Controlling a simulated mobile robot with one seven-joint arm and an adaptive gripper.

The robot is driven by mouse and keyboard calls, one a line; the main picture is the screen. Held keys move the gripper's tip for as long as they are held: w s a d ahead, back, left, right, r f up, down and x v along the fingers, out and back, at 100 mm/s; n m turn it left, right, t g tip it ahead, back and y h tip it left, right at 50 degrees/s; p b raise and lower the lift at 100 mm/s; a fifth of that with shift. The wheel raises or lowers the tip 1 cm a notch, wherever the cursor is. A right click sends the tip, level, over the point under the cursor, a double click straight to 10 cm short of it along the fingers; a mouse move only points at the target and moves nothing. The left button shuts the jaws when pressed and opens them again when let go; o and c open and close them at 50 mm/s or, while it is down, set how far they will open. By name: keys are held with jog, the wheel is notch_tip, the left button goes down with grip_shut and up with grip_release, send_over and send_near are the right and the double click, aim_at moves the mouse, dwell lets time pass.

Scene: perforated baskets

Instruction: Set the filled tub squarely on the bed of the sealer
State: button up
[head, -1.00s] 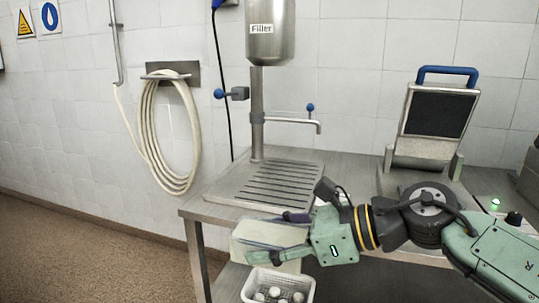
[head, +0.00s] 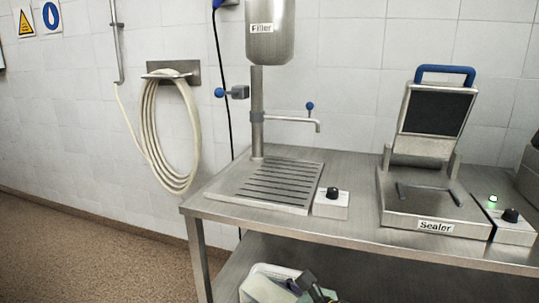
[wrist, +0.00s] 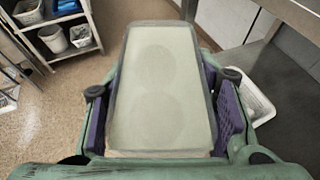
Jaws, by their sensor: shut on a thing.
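My gripper (wrist: 165,115) is shut on the tub (wrist: 162,70), with its purple pads against the tub's two long sides. In the wrist view the tub is a long translucent box with a pale, smooth inside showing two faint round shapes. In the head view the tub (head: 262,290) and gripper (head: 310,293) are low at the bottom edge, mostly cut off, below the bench top. The sealer (head: 432,208) stands on the bench at the right, its blue-handled lid raised.
The steel bench (head: 365,228) has free room between the filler's grooved drain plate (head: 265,186) and the sealer. A white perforated basket (wrist: 258,103) lies right of the gripper. Shelves with bins (wrist: 55,38) stand at the upper left.

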jog(key=w+f+m+t+h, duration=0.2)
jog(key=f+m+h, duration=0.3)
jog(key=f, duration=1.3)
jog(key=w+f+m+t+h, duration=0.2)
jog(key=w+f+m+h, duration=0.3)
jog(key=f, duration=1.4)
jog(key=shift+t, duration=0.4)
